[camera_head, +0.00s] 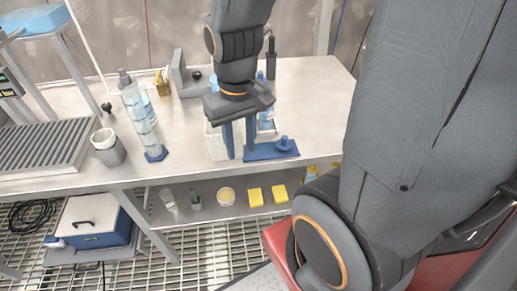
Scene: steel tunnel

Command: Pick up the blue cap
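A small blue round piece with a raised knob (284,144), which looks like the blue cap, sits on a flat blue plate (261,153) near the front edge of the steel table. My gripper (240,153) points down just left of it. Its two blue fingers are apart, and I see nothing held between them. The right finger overlaps the left end of the plate in the picture; I cannot tell whether they touch. The cap is to the right of both fingers.
Behind my gripper stands a white container (215,142), partly hidden. To the left are a clear graduated cylinder on a blue foot (155,154), a bottle (125,84), a grey-white cup (108,148) and a ribbed tray (45,148). The table's right side (325,95) is clear.

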